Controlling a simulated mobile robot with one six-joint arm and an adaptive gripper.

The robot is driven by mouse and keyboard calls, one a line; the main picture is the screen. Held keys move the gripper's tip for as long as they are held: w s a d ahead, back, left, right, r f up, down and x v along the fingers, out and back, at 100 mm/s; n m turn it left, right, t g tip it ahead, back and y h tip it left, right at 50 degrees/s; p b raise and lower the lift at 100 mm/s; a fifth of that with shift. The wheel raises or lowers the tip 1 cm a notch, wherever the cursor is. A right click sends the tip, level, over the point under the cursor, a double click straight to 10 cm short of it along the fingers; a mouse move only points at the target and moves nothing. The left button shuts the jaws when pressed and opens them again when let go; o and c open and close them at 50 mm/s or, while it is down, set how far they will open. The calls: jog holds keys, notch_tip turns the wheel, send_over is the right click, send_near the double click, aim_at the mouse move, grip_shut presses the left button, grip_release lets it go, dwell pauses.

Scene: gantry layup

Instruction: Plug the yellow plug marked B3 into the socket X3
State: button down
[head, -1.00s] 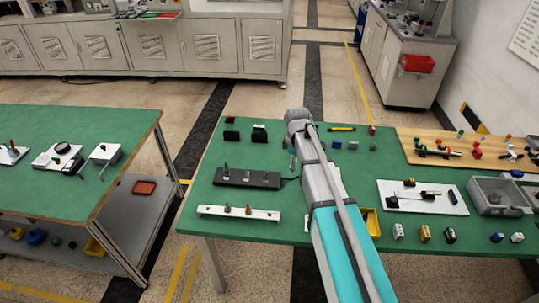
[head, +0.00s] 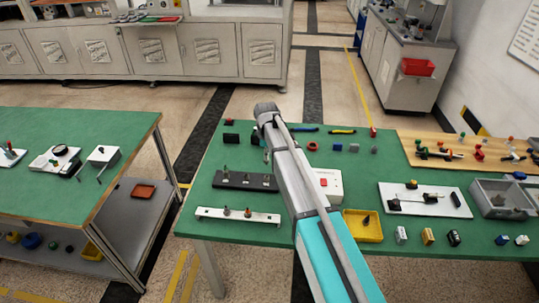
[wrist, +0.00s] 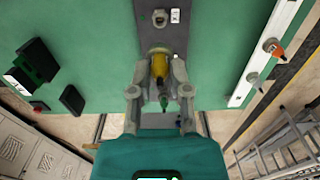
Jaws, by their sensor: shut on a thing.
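My gripper (wrist: 159,76) is shut on the yellow plug (wrist: 160,66), which sits between the two fingers with a green part (wrist: 164,103) at its near end. The B3 marking is not readable. The dark socket strip (wrist: 150,38) lies beyond the plug in the wrist view, with one round socket (wrist: 160,17) beside a small white label. In the head view, the strip (head: 235,187) lies on the green table with several upright fittings. My arm's end is just above and right of it, and the held plug is not clear there. I cannot tell which socket is X3.
A white strip (head: 211,212) with grey and red fittings lies in front. Two black blocks (head: 231,139) stand behind. To the right are a white box with a red button (head: 334,191), a yellow bin (head: 376,236) and a white board (head: 447,207).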

aim_at(267, 164)
jog(key=shift+f, duration=0.1)
jog(key=shift+f+b, duration=2.8)
jog(key=shift+b, duration=0.1)
jog(key=shift+f+b, duration=1.3)
dwell(0.5)
jog(key=c, duration=0.5)
grip_release()
jog(key=shift+r, duration=0.2)
notch_tip(267, 164, up, 8)
jog(key=p, duration=0.8)
dwell(0.8)
